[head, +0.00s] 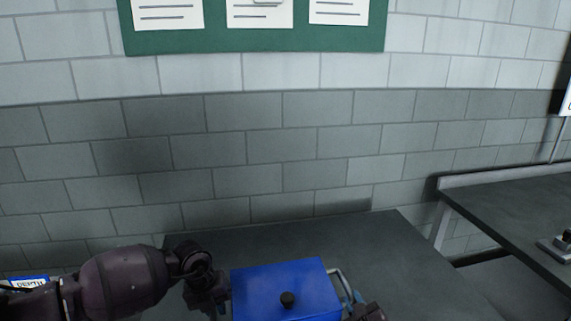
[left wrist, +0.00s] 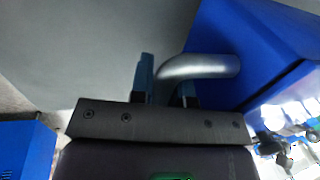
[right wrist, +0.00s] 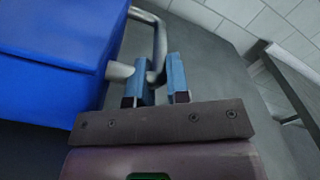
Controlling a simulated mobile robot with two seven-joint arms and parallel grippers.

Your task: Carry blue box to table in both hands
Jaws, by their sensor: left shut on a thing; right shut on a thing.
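The blue box (head: 282,278) with a black knob on its lid is at the bottom centre of the head view, in front of or over a dark grey table (head: 375,240). I cannot tell whether its underside touches the tabletop. My left gripper (head: 218,302) is shut on the metal side handle (left wrist: 205,66), with the blue box (left wrist: 262,45) at the upper right of the left wrist view. My right gripper (head: 355,302) is shut on the opposite handle (right wrist: 158,45); the blue box (right wrist: 60,55) fills the upper left of the right wrist view.
A second dark bench (head: 510,210) with a raised back edge stands at the right, with a small tool (head: 560,243) on it. A block wall (head: 240,150) with a green notice board (head: 215,42) rises behind. The visible tabletop beyond the box is clear.

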